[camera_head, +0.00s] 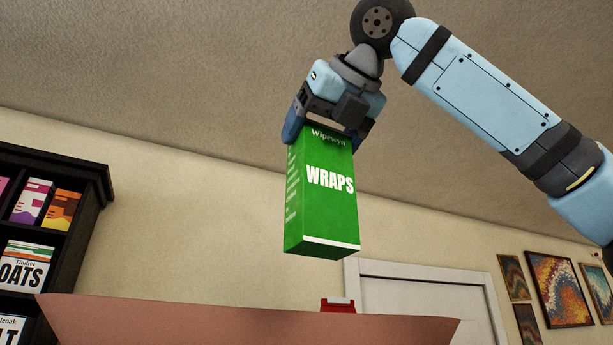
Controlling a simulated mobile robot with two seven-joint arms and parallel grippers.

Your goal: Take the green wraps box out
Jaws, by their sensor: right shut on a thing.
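The green wraps box (322,200) is upright, with white "WRAPS" lettering on its front. My right gripper (328,132) comes in from above and is shut on the box's top end. The box hangs clear in the air above the rim of a pinkish-red crate (250,325) at the bottom of the view. The inside of the crate is hidden from this low angle. My left gripper is not in view.
A dark shelf (85,172) with several boxes stands at the left. A white door (425,300) and framed pictures (557,290) are on the far wall. The space around the held box is free.

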